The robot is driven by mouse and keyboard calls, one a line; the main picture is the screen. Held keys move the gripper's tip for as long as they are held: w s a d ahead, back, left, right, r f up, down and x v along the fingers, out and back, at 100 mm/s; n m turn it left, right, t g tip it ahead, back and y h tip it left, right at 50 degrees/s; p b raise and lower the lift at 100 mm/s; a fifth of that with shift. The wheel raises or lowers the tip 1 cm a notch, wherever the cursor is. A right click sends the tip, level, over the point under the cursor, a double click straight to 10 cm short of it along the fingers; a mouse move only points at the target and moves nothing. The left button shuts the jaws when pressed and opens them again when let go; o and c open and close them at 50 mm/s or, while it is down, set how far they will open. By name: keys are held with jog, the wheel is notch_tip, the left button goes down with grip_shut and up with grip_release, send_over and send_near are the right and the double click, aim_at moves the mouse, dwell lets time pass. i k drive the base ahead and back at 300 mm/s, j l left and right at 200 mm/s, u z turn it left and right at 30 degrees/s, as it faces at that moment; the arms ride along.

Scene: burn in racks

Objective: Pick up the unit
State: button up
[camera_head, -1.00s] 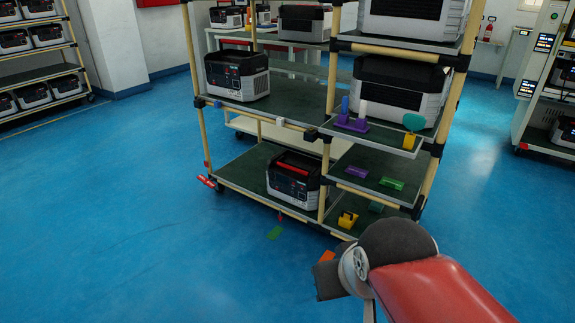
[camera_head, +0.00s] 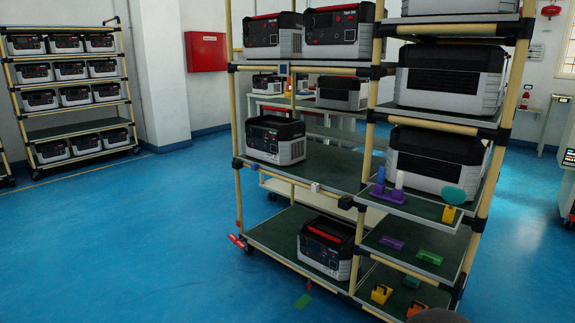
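Several grey-and-black box units with handles stand on the near rack (camera_head: 240,190); the frames do not show which one is meant. One unit (camera_head: 276,139) sits alone on the left middle shelf. Another unit (camera_head: 326,248) with a red handle sits on the bottom shelf. Two units, one at left (camera_head: 272,38) and one at right (camera_head: 338,32), stand on the upper left shelf. Larger units fill the right bay, an upper one (camera_head: 448,76) and a lower one (camera_head: 436,160). My gripper is out of view; only a dark rounded part of my arm shows at the bottom edge.
Small coloured blocks, including a purple one (camera_head: 391,243) and a green one (camera_head: 429,257), lie on the lower right shelves. Another loaded rack (camera_head: 72,110) stands at left. The blue floor at front left is clear.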

aim_at(285, 145)
jog(key=i+j+z, duration=0.2)
jog(key=i+j, duration=1.25)
jog(key=i, duration=0.15)
